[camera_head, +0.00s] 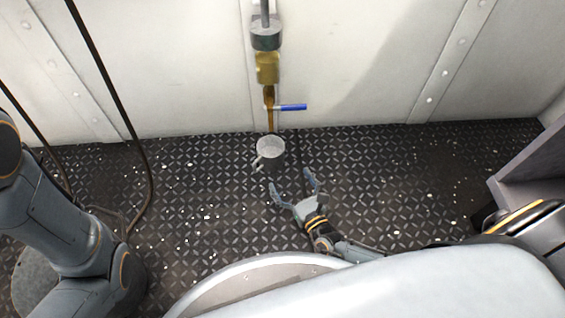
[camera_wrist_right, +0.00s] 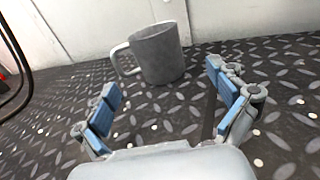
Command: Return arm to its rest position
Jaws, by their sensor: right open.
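My right gripper (camera_head: 297,186) is open and empty above the deck, in the middle of the head view. In the right wrist view its two blue-padded fingers (camera_wrist_right: 165,105) stand wide apart. A grey metal mug (camera_head: 270,153) stands upright just beyond the fingertips, below the tap. It also shows in the right wrist view (camera_wrist_right: 158,54), apart from the fingers, with its handle to the left. My left arm comes in at the left of the head view; its gripper is not visible.
A brass tap (camera_head: 267,70) with a blue lever (camera_head: 291,107) hangs on the white riveted wall (camera_head: 180,60) above the mug. Dark cables (camera_head: 117,95) run down at the left. A grey ledge (camera_head: 535,170) stands at the right. The dark patterned deck (camera_head: 400,180) is clear around the gripper.

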